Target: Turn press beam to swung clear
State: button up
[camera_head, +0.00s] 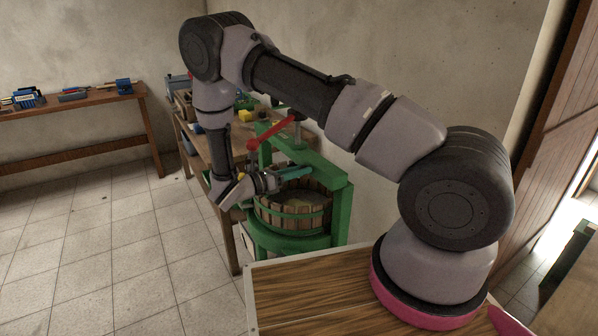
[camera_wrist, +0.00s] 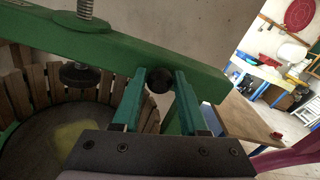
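The green press beam (camera_head: 318,163) spans over the slatted wooden press basket (camera_head: 292,212) in the head view. In the wrist view the beam (camera_wrist: 110,45) crosses the upper part from left to right, with a dark round knob (camera_wrist: 158,80) on its near face. My gripper (camera_head: 308,170) is at the beam's near side, above the basket. In the wrist view its two teal fingers (camera_wrist: 160,78) stand apart on either side of the knob, with a small gap visible. Whether they touch it is unclear. The beam's pivot is not clearly visible.
A red handle (camera_head: 273,135) and a screw (camera_wrist: 84,8) rise above the beam. A wooden bench (camera_head: 217,150) with small items stands behind the press. A wall is close behind. The tiled floor (camera_head: 90,250) at left is clear.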

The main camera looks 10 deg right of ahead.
grip_shut()
dwell(1.2)
